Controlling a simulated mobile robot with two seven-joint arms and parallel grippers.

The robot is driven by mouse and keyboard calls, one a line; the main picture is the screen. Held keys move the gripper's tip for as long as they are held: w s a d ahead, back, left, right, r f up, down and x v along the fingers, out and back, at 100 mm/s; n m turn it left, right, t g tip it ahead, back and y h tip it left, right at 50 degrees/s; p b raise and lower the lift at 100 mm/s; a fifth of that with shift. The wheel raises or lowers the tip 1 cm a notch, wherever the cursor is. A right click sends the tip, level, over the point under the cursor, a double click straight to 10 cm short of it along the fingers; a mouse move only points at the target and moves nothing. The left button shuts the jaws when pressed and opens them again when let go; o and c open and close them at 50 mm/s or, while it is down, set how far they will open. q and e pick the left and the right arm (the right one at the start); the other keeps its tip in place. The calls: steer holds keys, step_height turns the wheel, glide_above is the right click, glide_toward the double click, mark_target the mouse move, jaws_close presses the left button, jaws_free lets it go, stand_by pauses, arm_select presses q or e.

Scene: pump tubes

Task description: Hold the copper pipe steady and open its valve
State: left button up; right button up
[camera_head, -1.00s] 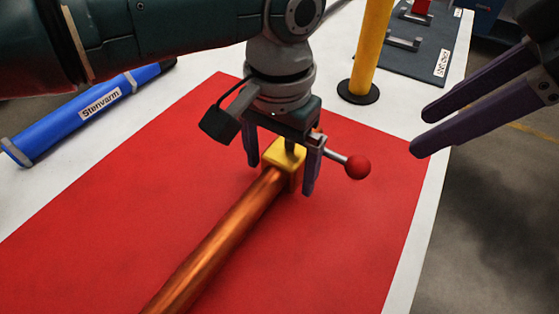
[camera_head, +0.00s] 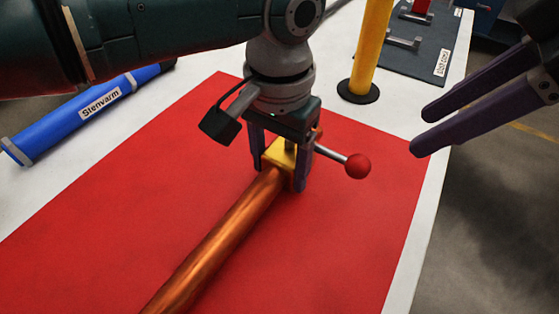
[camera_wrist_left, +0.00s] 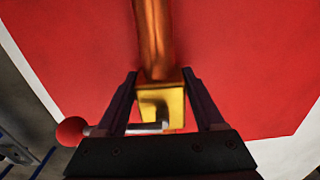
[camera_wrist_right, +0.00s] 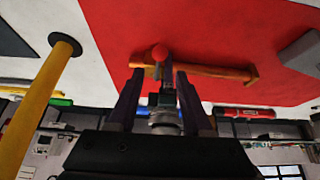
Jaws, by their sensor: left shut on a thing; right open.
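The copper pipe (camera_head: 222,238) lies on the red mat, with a yellow valve block (camera_head: 282,154) at its far end. A grey lever with a red ball knob (camera_head: 357,166) sticks out to the right of the block. My left gripper (camera_head: 281,180) reaches down from above and is shut on the valve block, one finger on each side. The left wrist view shows the block (camera_wrist_left: 162,105) between the fingers and the red knob (camera_wrist_left: 70,131) at the left. My right gripper (camera_head: 418,133) is open and empty, right of the knob and apart from it.
The red mat (camera_head: 370,230) lies on a white table, whose right edge is near my right gripper. A yellow post (camera_head: 369,45) on a black base stands behind. A blue tube marked Stenvarm (camera_head: 85,110) lies at the left. A dark mat (camera_head: 420,60) with handles is at the back.

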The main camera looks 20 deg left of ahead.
arm_select(q)
jaws_close()
arm_select(e)
steer(key=c, duration=0.4)
steer(key=shift+m+t, duration=0.4)
steer(key=shift+m, duration=0.2)
steer(key=f, duration=0.1)
steer(key=s+a+f, duration=0.1)
steer(key=s+f, duration=0.1)
steer(key=shift+s+a+f, duration=0.2)
steer(key=shift+a+f, duration=0.05)
steer(key=shift+f, duration=0.15)
jaws_close()
steer(key=s+a+f+m+t, duration=0.2)
steer(key=s+f+m, duration=0.1)
steer(key=s+f, duration=0.15)
steer(key=s+d+r+m+t+h, duration=0.2)
steer(key=s+d+r+m+t, duration=0.1)
steer(key=s+r+m+t, duration=0.2)
steer(key=shift+s+d+m, duration=0.4)
steer(key=shift+s+m, duration=0.7)
steer(key=shift+m, duration=0.2)
steer(key=shift+f, duration=0.1)
